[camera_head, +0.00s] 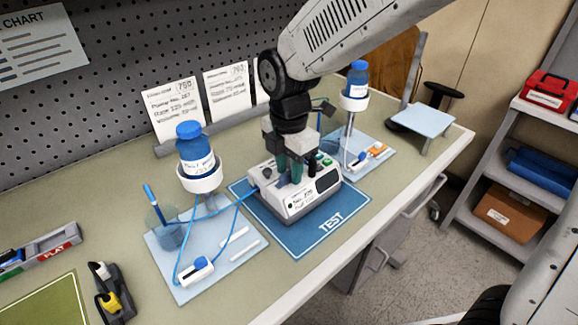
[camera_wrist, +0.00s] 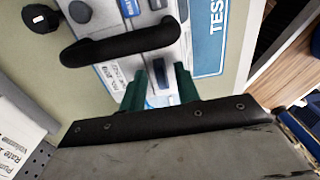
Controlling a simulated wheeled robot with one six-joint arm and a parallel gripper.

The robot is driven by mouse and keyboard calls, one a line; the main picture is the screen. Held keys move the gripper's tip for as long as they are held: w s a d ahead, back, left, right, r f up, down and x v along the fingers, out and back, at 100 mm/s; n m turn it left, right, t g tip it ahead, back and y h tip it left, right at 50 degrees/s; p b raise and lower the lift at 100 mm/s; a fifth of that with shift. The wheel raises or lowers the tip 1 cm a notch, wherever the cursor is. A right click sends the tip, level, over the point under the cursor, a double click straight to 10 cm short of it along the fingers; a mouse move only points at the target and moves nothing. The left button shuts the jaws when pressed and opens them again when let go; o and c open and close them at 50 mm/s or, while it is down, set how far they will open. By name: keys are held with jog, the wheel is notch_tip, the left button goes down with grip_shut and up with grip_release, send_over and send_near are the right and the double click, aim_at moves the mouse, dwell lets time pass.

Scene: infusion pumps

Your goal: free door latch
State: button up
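The white infusion pump (camera_head: 298,203) sits on the blue TEST mat (camera_head: 330,232); its top also shows in the wrist view (camera_wrist: 112,70). My gripper (camera_head: 289,180) points down at the pump's top. In the wrist view its green fingertips (camera_wrist: 160,80) stand apart, with a small dark blue part (camera_wrist: 160,73) of the pump showing between them. I cannot tell whether they touch it. A black bar handle (camera_wrist: 118,42) crosses the pump beside the fingers. I cannot tell for certain which part is the door latch; my gripper hides part of the pump in the head view.
Left of the pump, a blue bottle (camera_head: 195,150) stands in a white holder above a pale tray (camera_head: 185,285), with blue tubing. Another bottle (camera_head: 357,80) stands behind right. Number cards (camera_head: 175,110) lean at the back. The bench front right of the mat is clear.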

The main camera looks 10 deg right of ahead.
aim_at(290, 173)
notch_tip(290, 173, up, 8)
jog(key=shift+f, duration=0.1)
dwell(0.4)
jog(key=shift+s+d+f+m, duration=0.1)
jog(key=shift+s+m, duration=0.1)
jog(key=shift+m, duration=0.9)
jog(key=s+d+r+m+t, duration=0.1)
jog(key=s+d+r+m, duration=0.1)
jog(key=s+d+m, duration=1.7)
jog(key=d+m, duration=0.1)
jog(key=m, duration=0.2)
jog(key=shift+s+d+r+m, duration=0.3)
jog(key=shift+d+m, duration=0.05)
jog(key=shift+m, duration=0.05)
